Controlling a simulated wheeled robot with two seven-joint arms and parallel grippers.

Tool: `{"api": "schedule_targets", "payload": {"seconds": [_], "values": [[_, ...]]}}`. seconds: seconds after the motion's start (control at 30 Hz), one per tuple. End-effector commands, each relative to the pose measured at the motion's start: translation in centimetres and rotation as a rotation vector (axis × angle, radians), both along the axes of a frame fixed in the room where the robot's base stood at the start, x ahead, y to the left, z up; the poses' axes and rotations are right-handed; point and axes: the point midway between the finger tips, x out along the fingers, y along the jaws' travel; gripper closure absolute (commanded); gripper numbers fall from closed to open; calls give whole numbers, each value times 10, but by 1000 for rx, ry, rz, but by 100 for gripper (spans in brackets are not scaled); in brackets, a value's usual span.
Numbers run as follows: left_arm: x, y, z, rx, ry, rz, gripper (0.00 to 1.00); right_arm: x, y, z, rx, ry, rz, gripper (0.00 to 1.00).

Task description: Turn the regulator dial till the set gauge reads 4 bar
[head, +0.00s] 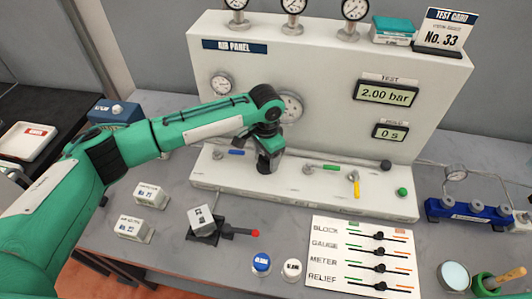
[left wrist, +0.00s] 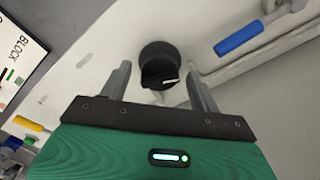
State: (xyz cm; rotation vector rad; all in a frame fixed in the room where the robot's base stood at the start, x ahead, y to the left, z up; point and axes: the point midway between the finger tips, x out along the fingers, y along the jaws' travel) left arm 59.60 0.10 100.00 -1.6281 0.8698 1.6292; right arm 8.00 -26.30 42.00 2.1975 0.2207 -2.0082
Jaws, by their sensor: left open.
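The black regulator dial (left wrist: 158,62) with a white pointer mark shows in the left wrist view, on the white base of the panel. My left gripper (left wrist: 157,68) is open, its two fingers on either side of the dial's near edge; I cannot tell whether they touch it. In the head view my left gripper (head: 268,158) is low in front of the panel and hides the dial. Two round gauges are on the panel, a left gauge (head: 221,84) and a middle gauge (head: 290,107) partly behind my arm. Their readings are too small to read. My right gripper is not in view.
The test display (head: 387,92) reads 2.00 bar and the hold display (head: 390,132) 0 s. A blue lever (left wrist: 238,40) lies close to the dial, with a yellow lever (head: 356,187) farther right. A slider card (head: 362,255) and small blocks occupy the table front.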

Motion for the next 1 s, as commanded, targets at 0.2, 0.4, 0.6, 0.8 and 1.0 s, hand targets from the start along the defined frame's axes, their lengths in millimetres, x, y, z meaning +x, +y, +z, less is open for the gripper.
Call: {"api": "schedule_targets", "payload": {"seconds": [0.2,0.4,0.6,0.8,1.0], "values": [[0,0,-1,0,0,0,37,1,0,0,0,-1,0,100],[0,0,0,0,0,0,75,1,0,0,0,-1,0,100],[0,0,0,0,0,-4,82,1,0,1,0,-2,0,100],[0,0,1,-1,0,-50,82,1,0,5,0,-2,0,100],[0,-1,2,-2,1,-168,82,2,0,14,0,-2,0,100]]}}
